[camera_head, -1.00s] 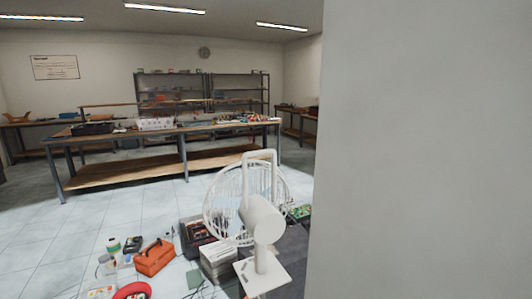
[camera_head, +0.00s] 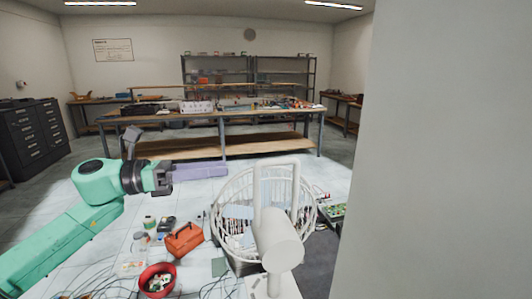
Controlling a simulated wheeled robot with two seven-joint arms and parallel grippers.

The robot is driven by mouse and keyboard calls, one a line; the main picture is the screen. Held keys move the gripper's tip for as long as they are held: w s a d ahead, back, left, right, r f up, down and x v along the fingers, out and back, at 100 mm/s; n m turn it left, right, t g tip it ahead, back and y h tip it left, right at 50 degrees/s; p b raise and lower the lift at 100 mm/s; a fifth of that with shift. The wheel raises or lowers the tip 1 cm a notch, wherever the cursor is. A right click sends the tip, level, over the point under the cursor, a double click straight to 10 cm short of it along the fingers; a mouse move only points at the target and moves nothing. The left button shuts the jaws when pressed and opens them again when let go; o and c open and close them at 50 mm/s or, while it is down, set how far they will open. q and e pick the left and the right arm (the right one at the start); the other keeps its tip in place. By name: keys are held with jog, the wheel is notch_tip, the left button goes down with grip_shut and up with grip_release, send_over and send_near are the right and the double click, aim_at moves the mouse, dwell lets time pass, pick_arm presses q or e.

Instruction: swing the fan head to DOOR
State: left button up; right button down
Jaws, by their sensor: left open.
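A tall white loop handle (camera_head: 296,185) rises above the housing. No DOOR label or door can be made out. My left arm, green, comes in from the left. My left gripper (camera_head: 200,173) is open and points right, a little left of the cage's upper edge; it looks apart from the fan. My right gripper is out of view. The fan's base is partly cut off by the bottom edge.
A large pale wall or panel (camera_head: 450,150) fills the right side close by.

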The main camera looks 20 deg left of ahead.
aim_at(265, 163)
pick_arm(q)
jog(key=p+x, duration=0.8)
jog(key=x, duration=0.2)
jog(key=shift+w+d+r, duration=0.15)
jog(key=shift+w+d, duration=0.05)
jog(key=shift+w, duration=0.2)
jog(key=shift+w+d, duration=0.1)
jog(key=shift+d, duration=0.1)
jog(key=shift+a+f, duration=0.1)
jog(key=shift+f, duration=0.15)
grip_shut()
dwell(0.3)
